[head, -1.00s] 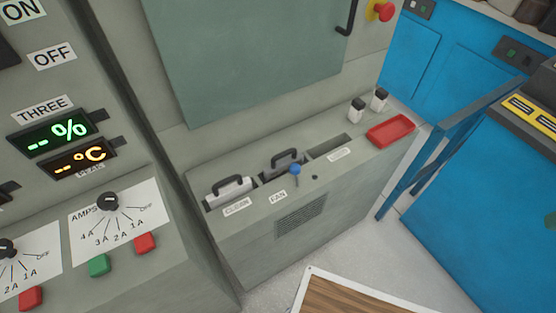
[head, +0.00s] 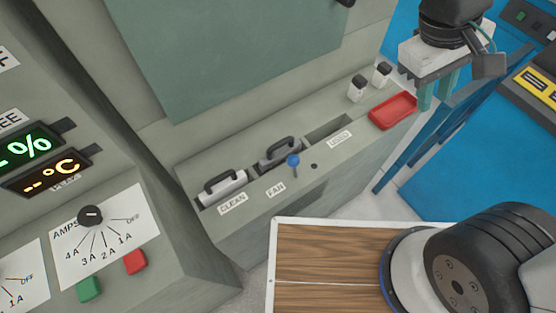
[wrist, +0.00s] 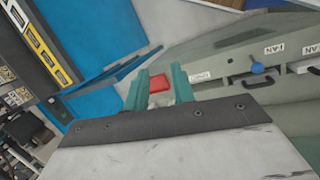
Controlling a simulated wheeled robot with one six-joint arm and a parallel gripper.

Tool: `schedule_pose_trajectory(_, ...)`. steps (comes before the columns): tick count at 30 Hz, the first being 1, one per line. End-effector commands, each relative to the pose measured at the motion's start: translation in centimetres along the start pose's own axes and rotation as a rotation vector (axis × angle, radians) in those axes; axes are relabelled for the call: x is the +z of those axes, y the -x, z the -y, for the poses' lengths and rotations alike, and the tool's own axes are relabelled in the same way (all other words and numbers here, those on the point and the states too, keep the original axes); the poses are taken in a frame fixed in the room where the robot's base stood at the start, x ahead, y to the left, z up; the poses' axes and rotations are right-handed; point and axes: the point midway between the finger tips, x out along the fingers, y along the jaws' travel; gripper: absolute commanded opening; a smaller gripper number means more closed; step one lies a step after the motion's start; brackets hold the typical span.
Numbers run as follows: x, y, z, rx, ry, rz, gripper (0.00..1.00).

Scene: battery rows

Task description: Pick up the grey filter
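The grey filter (head: 279,155) sits in the middle slot, marked FAN, of the low cabinet ledge in the head view. It is dark grey with a black handle on top, and its lower part is hidden in the slot. My gripper (head: 434,105) is at the upper right of the head view, beyond the red tray and well to the right of the filter. Its two teal fingers are apart with nothing between them. They also show apart in the wrist view (wrist: 160,78), with the red tray visible beyond the gap.
A white filter (head: 222,189) stands in the CLEAN slot to the left. The right slot (head: 328,129) looks empty. A blue knob (head: 293,160) stands in front of the grey filter. Two small bottles (head: 357,88) and a red tray (head: 392,111) are at the ledge's right end.

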Motion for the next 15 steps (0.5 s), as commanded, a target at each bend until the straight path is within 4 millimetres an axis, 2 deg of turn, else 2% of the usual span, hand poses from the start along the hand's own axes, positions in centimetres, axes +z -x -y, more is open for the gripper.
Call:
schedule_pose_trajectory(1,-1.7,-0.6,1.3,0.061,0.092,0.028,0.25)
schedule_pose_trajectory(3,-3.9,-1.2,3.0,0.149,0.202,0.047,0.25)
schedule_pose_trajectory(8,-8.5,-2.8,8.3,0.361,0.460,0.059,0.25)
schedule_pose_trajectory(12,-11.6,-4.7,14.6,0.553,0.692,0.037,0.25)
schedule_pose_trajectory(15,-13.0,-6.4,19.5,0.686,0.853,0.004,0.25)
